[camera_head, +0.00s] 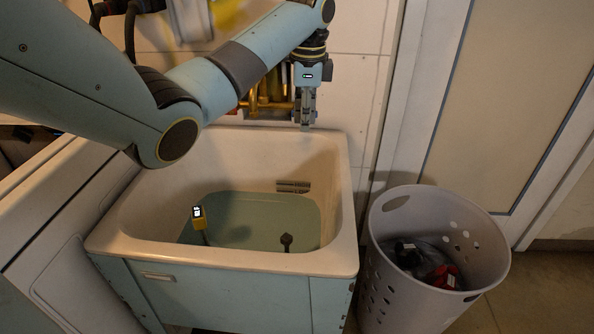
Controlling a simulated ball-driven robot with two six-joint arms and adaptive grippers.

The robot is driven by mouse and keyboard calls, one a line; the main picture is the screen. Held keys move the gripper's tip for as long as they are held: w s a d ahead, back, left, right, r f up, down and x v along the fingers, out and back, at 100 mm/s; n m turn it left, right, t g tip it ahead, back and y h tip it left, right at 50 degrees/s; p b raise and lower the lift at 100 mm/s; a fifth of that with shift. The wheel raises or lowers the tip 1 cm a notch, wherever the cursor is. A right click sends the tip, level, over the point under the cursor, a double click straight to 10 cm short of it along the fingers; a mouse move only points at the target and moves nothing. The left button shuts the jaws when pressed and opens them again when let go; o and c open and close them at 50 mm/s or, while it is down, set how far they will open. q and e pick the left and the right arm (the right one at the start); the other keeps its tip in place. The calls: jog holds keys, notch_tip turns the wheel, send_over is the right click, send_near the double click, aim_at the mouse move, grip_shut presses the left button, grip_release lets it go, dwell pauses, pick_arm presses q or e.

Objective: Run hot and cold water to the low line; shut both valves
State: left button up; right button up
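The white utility sink (118,240) stands in the middle on a pale blue cabinet. A greenish sheet of water (262,222) appears to cover the basin floor. Dark level marks (293,186) show on the back wall just above its edge. Brass valve pipework (262,105) is on the wall behind the sink, partly hidden by my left arm. My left gripper (305,112) points down beside the right end of the brass pipework, above the back rim. Whether it touches a valve or is open is unclear. My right gripper is out of view.
A yellow device with a lit display (198,216) stands in the basin at left. A dark knobbed piece (286,240) stands near the front. A perforated laundry basket (400,300) holding dark and red items stands right of the sink. A white appliance (62,245) stands left.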

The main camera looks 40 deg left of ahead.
pick_arm(q)
jog(key=s+d+f+n+t, duration=0.1)
jog(key=s+d+f+n, duration=0.1)
jog(key=s+d+f, duration=0.5)
jog(key=shift+s+f+y, duration=0.3)
jog(key=shift+s, duration=0.75)
